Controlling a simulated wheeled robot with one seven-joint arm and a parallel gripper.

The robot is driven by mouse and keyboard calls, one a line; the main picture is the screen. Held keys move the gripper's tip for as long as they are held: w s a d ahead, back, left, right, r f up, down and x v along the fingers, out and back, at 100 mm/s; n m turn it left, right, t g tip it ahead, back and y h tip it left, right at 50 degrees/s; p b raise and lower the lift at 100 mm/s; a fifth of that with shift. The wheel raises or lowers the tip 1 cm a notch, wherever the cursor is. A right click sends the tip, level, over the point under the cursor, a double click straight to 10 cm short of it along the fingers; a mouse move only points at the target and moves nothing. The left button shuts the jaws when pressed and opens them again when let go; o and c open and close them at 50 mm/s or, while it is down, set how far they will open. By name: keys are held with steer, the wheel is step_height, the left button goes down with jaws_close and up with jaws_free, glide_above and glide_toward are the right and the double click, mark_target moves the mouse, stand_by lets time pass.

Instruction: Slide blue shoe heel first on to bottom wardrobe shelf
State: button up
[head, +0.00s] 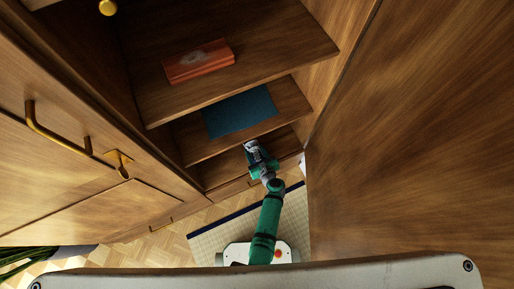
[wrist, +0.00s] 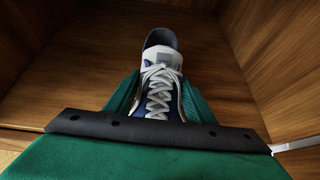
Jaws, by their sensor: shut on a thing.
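The blue shoe (wrist: 163,88), with white laces and a white-grey tongue, points its opening away from me into the wardrobe in the wrist view. My gripper (wrist: 152,98) is shut on it, with a green finger on each side near the laces. The toe is hidden behind the dark bar of my gripper. In the head view my gripper (head: 256,160) reaches into the low opening of the wardrobe, and the shoe (head: 251,146) shows small at its tip. The bottom wardrobe shelf (head: 222,170) lies under and around it. I cannot tell whether the sole touches the shelf.
Above, one shelf holds a blue flat item (head: 240,112) and a higher shelf holds a red box (head: 198,62). A wooden door (head: 420,120) stands open on the right. Wooden side walls flank the shoe. A tiled mat (head: 215,234) lies on the floor.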

mark_target(252, 147)
steer(key=shift+w+a+f, duration=0.1)
steer(key=shift+w+a, duration=0.25)
steer(key=shift+w, duration=0.5)
steer(key=shift+w+a+r, duration=0.1)
steer(key=shift+w+a, duration=0.25)
steer(key=shift+w, duration=0.55)
steer(key=shift+w+a+f, duration=0.1)
steer(key=shift+w+a, duration=0.25)
steer(key=shift+w, duration=0.5)
steer(key=shift+r+x, duration=0.2)
steer(key=shift+x, duration=1.9)
steer(key=shift+w+a, duration=0.1)
steer(key=o, duration=1.4)
steer(key=v, duration=1.1)
steer(key=shift+f, duration=0.1)
steer(key=shift+a, duration=0.1)
